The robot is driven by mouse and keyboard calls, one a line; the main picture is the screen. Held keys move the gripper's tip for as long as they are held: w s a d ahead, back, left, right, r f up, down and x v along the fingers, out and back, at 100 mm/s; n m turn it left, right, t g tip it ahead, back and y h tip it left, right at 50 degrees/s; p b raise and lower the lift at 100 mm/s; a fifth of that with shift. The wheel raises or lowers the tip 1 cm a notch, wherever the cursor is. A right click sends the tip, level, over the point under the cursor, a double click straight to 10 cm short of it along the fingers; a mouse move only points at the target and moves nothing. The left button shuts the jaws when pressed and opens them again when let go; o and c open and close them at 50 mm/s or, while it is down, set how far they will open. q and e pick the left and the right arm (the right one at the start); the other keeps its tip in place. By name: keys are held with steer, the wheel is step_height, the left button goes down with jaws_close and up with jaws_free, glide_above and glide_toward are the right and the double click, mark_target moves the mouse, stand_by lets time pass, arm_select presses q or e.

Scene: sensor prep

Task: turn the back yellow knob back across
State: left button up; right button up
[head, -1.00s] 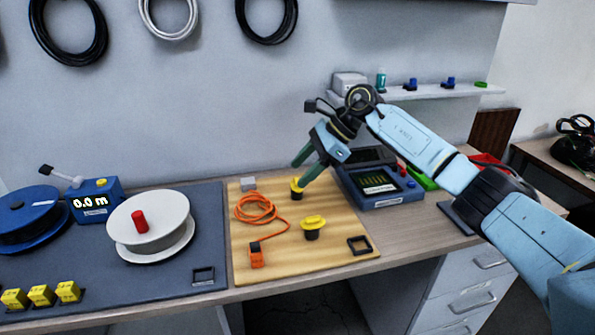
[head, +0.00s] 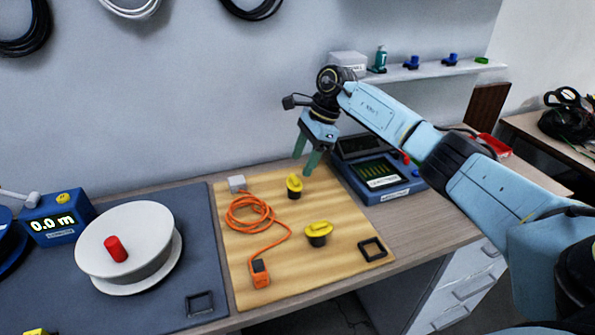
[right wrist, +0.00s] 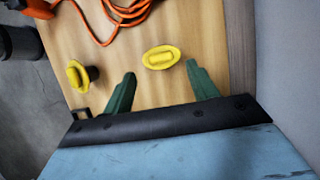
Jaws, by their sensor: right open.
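The back yellow knob (head: 294,184) stands upright on its black base on the wooden board. Its grip runs roughly front to back, unlike the front yellow knob (head: 318,230), whose grip runs more left to right. My right gripper (head: 304,164) is above and just behind the back knob, with its green fingers apart and empty. In the right wrist view, the back knob (right wrist: 161,57) shows between and beyond the open fingertips (right wrist: 160,70), apart from both. The front knob (right wrist: 78,75) is to the left there. My left gripper is not in view.
An orange cable (head: 250,215) lies coiled left of the knobs, with a small grey block (head: 237,183) behind it. A blue instrument case (head: 390,190) stands right of the board. A black square frame (head: 372,249) lies at the board's front right.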

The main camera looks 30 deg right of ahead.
mark_target(295, 177)
steer(key=x, duration=0.3)
steer(key=shift+a+f, duration=0.1)
steer(key=shift+f, duration=0.2)
steer(key=shift+w+a+f, duration=0.1)
steer(key=shift+f, duration=0.15)
steer(key=shift+c, duration=0.2)
steer(key=c, duration=0.9)
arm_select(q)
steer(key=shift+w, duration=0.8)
arm_select(e)
steer(key=shift+c, duration=0.2)
